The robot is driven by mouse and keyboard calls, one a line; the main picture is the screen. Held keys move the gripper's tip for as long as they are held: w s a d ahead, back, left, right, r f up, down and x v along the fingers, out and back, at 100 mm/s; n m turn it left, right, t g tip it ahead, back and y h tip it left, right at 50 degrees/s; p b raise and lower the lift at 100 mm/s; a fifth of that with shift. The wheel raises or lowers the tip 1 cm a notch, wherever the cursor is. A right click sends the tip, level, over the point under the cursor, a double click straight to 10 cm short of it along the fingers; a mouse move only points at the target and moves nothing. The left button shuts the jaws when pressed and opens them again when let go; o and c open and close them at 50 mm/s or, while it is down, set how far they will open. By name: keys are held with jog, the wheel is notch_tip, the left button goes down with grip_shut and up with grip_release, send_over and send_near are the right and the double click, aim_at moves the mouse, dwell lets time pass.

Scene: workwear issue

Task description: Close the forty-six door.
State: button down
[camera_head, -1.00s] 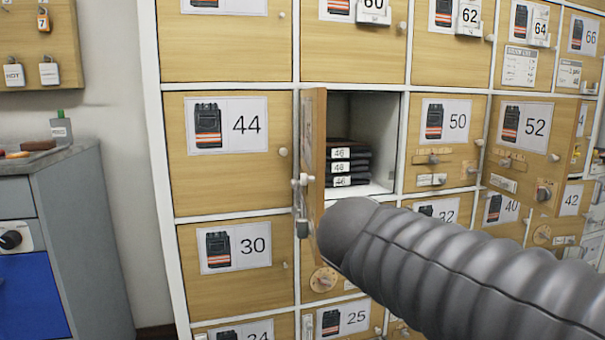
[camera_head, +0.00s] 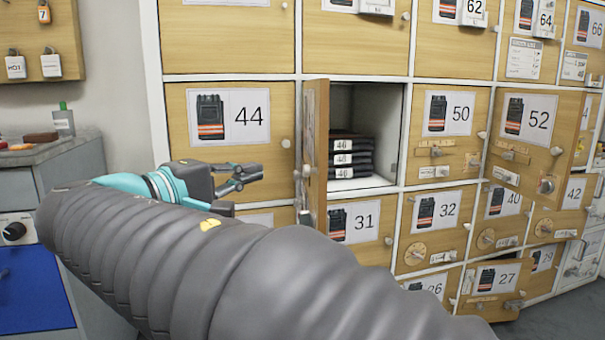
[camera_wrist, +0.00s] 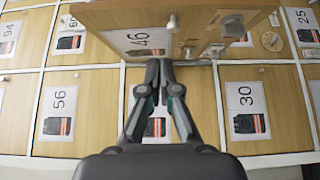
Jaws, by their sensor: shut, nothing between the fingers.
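The forty-six door (camera_head: 316,150) stands swung open, hinged at the left of its compartment and nearly edge-on in the head view. In the wrist view its outer face with the 46 label (camera_wrist: 143,40) fills the upper middle. The compartment (camera_head: 388,112) behind it is open, with dark folded garments (camera_head: 352,158) labelled 46 stacked inside. My gripper (camera_head: 250,176) is shut and empty, to the left of the door, in front of door 44 (camera_head: 178,115). In the wrist view its fingertips (camera_wrist: 160,68) are close to the door's edge; I cannot tell whether they touch.
Door 52 (camera_head: 525,165) at the right also stands ajar. Doors 50 (camera_head: 445,100) and 31 (camera_head: 357,195) are close by. A grey cabinet (camera_head: 75,170) with items on top stands at the left. My arm covers the lower middle of the head view.

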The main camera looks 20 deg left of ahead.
aim_at(318, 160)
jog(key=x, duration=0.3)
jog(key=d+x, duration=0.1)
jog(key=x, duration=0.2)
jog(key=s+d+x, duration=0.1)
jog(key=x, duration=0.2)
jog(key=shift+w, duration=0.15)
jog(key=shift+w+d+b, duration=0.25)
jog(key=shift+d+b, duration=0.05)
jog(key=shift+d, duration=0.25)
jog(key=shift+d, duration=0.1)
